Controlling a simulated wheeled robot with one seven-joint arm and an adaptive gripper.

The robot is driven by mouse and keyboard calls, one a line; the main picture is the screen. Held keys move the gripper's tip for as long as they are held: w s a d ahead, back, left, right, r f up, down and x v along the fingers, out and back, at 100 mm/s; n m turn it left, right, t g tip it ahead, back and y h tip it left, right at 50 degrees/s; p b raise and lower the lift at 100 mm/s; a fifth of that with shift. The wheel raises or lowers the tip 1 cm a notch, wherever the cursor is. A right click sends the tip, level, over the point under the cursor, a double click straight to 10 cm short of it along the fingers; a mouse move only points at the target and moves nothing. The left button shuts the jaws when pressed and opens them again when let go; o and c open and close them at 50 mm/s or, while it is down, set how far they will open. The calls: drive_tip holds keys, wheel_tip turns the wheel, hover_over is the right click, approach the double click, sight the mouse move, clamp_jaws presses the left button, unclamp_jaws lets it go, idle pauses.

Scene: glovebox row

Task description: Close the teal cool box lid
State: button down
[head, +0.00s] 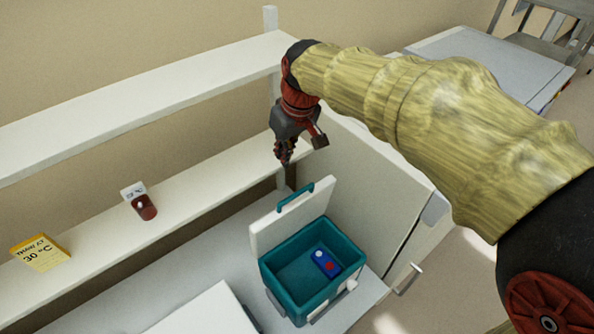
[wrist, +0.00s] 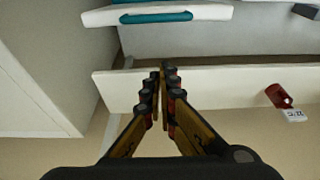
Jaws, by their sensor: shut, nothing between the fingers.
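The teal cool box (head: 312,304) stands on the white surface below my arm. Its white lid (head: 292,219) stands raised at the box's back edge, and a teal handle (head: 295,196) shows along the lid's top. Inside the box lies a small blue item (head: 326,262) with a red and a white spot. My gripper (head: 284,160) is shut and empty, above and behind the lid, and appears apart from it. In the wrist view my gripper (wrist: 160,72) points down past the lid edge (wrist: 215,12) with its teal handle (wrist: 156,17).
A shelf (head: 185,187) runs along the wall behind, with a dark red labelled jar (head: 143,207) and a yellow card reading 30 °C (head: 40,253). A higher shelf (head: 150,103) runs above. A white panel (head: 370,190) stands right of the box, and a white block (head: 207,315) lies front left.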

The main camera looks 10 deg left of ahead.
wheel_tip(320, 180, down, 9)
drive_tip(key=s+p, duration=0.1)
drive_tip(key=p, duration=0.1)
drive_tip(key=shift+d, duration=0.35)
drive_tip(key=shift+s+f, duration=0.1)
drive_tip(key=shift+f, duration=0.1)
idle(0.3)
